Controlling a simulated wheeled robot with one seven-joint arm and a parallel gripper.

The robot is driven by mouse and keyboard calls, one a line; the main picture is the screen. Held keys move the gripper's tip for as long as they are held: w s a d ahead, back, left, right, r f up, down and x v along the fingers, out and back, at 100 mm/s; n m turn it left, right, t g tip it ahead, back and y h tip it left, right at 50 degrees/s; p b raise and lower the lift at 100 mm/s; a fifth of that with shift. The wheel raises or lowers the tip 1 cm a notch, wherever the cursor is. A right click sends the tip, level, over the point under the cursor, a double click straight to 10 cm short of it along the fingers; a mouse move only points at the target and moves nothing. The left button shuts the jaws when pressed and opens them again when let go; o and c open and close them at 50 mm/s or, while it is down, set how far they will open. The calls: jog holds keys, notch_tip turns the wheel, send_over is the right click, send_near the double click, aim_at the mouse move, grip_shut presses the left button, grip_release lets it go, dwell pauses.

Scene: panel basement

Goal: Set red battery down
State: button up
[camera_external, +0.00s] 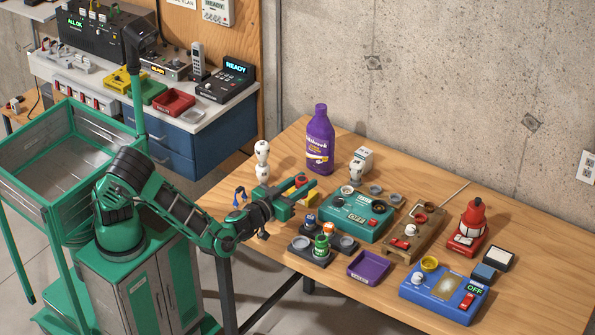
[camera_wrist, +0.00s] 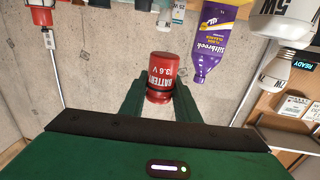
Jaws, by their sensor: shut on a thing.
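My gripper (camera_external: 306,188) is over the left part of the wooden table, its fingers pointing right. In the wrist view its two green fingers are shut on the red battery (camera_wrist: 162,72), which carries the lettering "BATTERY 3.6 V". In the outside view only a small red-orange part of the battery (camera_external: 300,180) shows between the fingers. A dark tray (camera_external: 299,258) stands just in front of the gripper, holding a green battery-like cylinder (camera_external: 321,246) and a blue one (camera_external: 310,224). A grey round spot (camera_external: 347,243) on it looks empty.
A purple bottle (camera_external: 320,140) and white bulbs (camera_external: 262,160) stand behind. A purple bin (camera_external: 367,267), wooden board (camera_external: 418,235) and blue box (camera_external: 443,290) lie right. The table's front-left is bare.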

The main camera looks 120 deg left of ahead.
jog(key=w+d+f+m+t+h, duration=0.1)
jog(key=w+d+m+t+h, duration=0.3)
jog(key=w, duration=0.3)
jog(key=w+d+f+m+t+h, duration=0.1)
jog(key=w+d+f+m+t, duration=0.15)
jog(key=w+t, duration=0.4)
jog(key=w+d+r+m+t+h, duration=0.15)
jog(key=w+d+m+h, duration=0.25)
jog(key=d, duration=0.4)
jog(key=w+d+m+t+h, duration=0.3)
jog(key=d+h, duration=0.2)
jog(key=d, duration=0.3)
jog(key=d+f+m+h, duration=0.3)
jog(key=d+f+h, duration=0.1)
jog(key=d+f, duration=0.6)
jog(key=s+f, duration=0.4)
jog(key=f, duration=0.3)
jog(key=s+d+f, duration=0.1)
jog(key=s+f, duration=0.3)
jog(key=f, duration=0.4)
jog(key=shift+s+d, duration=0.15)
jog(key=shift+s, duration=0.15)
